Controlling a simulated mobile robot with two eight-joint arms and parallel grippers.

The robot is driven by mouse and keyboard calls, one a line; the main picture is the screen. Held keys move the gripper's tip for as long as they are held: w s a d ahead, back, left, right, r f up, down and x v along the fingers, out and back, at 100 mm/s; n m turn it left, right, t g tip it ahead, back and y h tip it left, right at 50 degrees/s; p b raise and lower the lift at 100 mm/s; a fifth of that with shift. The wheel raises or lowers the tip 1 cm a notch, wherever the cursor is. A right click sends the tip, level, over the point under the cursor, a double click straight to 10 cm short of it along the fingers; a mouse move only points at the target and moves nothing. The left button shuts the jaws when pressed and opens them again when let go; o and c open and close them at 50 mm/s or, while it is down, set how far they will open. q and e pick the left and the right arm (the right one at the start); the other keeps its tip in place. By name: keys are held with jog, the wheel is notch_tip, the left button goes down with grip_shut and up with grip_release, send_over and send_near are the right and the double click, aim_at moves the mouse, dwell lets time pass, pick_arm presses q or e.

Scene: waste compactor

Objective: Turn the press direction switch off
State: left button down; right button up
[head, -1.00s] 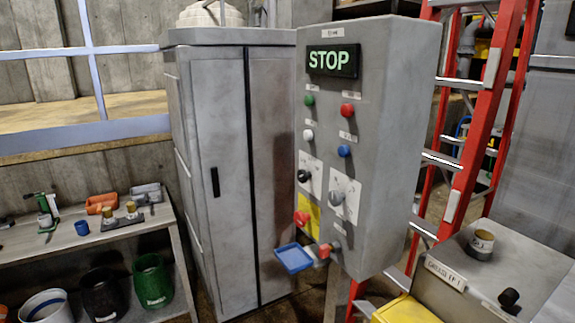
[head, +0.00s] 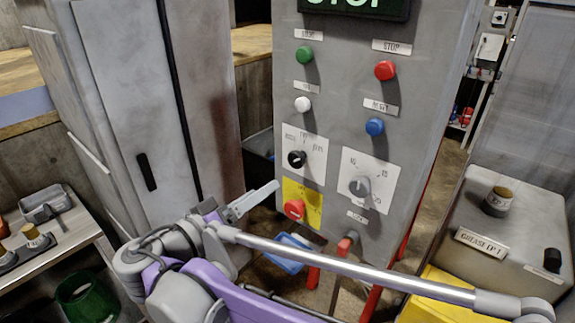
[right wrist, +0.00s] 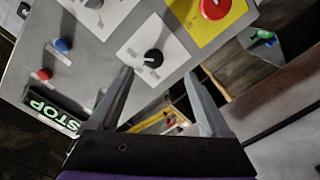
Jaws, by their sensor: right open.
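The press direction switch appears to be the black rotary knob (head: 296,158) on a white plate with several small labels, on the front of the grey control panel (head: 330,130). Its exact setting is too small to tell. My right gripper (head: 268,190) is just in front of the panel, below and left of this knob in the head view. In the right wrist view, the black knob (right wrist: 153,58) lies between the fingertips of the open gripper (right wrist: 158,74), which appear apart from it. My left gripper is out of view.
A red rotary knob (head: 295,209) on a yellow plate is just below the black one. A grey dial (head: 360,187) is to its right. Green, white, red and blue buttons are above. A grey cabinet (head: 120,110) stands left; a grease-labelled box (head: 500,230) stands right.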

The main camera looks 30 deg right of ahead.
aim_at(294, 162)
jog(key=shift+m, duration=0.3)
jog(key=x, duration=0.3)
jog(key=r+x, duration=0.1)
jog(key=x, duration=0.3)
jog(key=p+x, duration=0.1)
jog(key=x, duration=0.2)
jog(key=shift+w+d+r, duration=0.1)
jog(key=shift+d+r, duration=0.15)
jog(key=shift+r, duration=0.05)
grip_shut()
